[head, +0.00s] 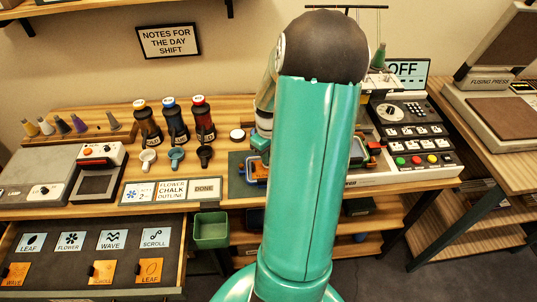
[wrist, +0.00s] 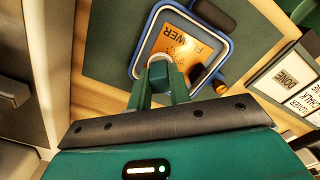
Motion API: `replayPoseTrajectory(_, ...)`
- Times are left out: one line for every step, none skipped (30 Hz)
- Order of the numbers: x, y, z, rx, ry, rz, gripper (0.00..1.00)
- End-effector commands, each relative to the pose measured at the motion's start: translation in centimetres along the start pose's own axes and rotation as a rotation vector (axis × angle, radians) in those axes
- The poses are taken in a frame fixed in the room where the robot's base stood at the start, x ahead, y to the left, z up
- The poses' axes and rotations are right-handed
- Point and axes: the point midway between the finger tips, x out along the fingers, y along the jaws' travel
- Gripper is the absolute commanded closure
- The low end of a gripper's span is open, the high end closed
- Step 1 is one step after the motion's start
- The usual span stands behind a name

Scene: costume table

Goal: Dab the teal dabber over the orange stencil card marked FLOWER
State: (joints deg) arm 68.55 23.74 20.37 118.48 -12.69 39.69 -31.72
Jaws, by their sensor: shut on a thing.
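My gripper (wrist: 158,88) is shut on the teal dabber (wrist: 158,70), whose lower end is mostly hidden by the fingers. A pale round rim shows around it. The orange stencil card marked FLOWER (wrist: 182,42) lies in a blue frame (wrist: 136,62) on a dark green mat (wrist: 105,45). In the wrist view the dabber overlaps the near left part of the card; I cannot tell whether it touches. In the head view my gripper (head: 262,145) is over the blue frame, and my arm hides much of that area.
A dark object (wrist: 197,75) and an orange-ended piece (wrist: 219,87) sit at the frame's near right. Bottles (head: 171,120) and small cups (head: 176,158) stand to the left. Label cards (head: 171,190) lie along the front edge. An open drawer (head: 190,285) holds other stencil cards.

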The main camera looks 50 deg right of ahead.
Motion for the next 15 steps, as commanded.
replayPoseTrajectory(0.0,0.0,0.0,0.000,-0.001,-0.001,0.99)
replayPoseTrajectory(0.0,0.0,0.0,0.000,-0.001,-0.001,0.99)
replayPoseTrajectory(0.0,0.0,0.0,0.000,-0.001,-0.001,0.99)
replayPoseTrajectory(0.0,0.0,0.0,0.000,-0.001,-0.001,0.99)
replayPoseTrajectory(0.0,0.0,0.0,0.000,-0.001,-0.001,0.99)
replayPoseTrajectory(0.0,0.0,0.0,0.000,-0.001,-0.001,0.99)
replayPoseTrajectory(0.0,0.0,0.0,0.000,-0.001,-0.001,0.99)
replayPoseTrajectory(-0.1,0.0,0.0,0.000,-0.001,-0.001,0.99)
replayPoseTrajectory(-0.2,0.0,0.0,0.000,-0.001,0.000,0.99)
replayPoseTrajectory(-0.4,0.0,0.0,0.000,-0.001,0.000,0.99)
replayPoseTrajectory(-0.6,0.0,0.0,0.001,0.000,0.000,0.99)
replayPoseTrajectory(-0.9,0.0,0.0,0.001,0.000,0.001,0.99)
replayPoseTrajectory(-1.2,0.0,0.0,0.001,0.001,0.001,0.99)
replayPoseTrajectory(-1.4,0.0,0.0,0.000,0.001,0.001,0.99)
replayPoseTrajectory(-1.7,0.0,0.0,0.000,0.000,0.001,0.99)
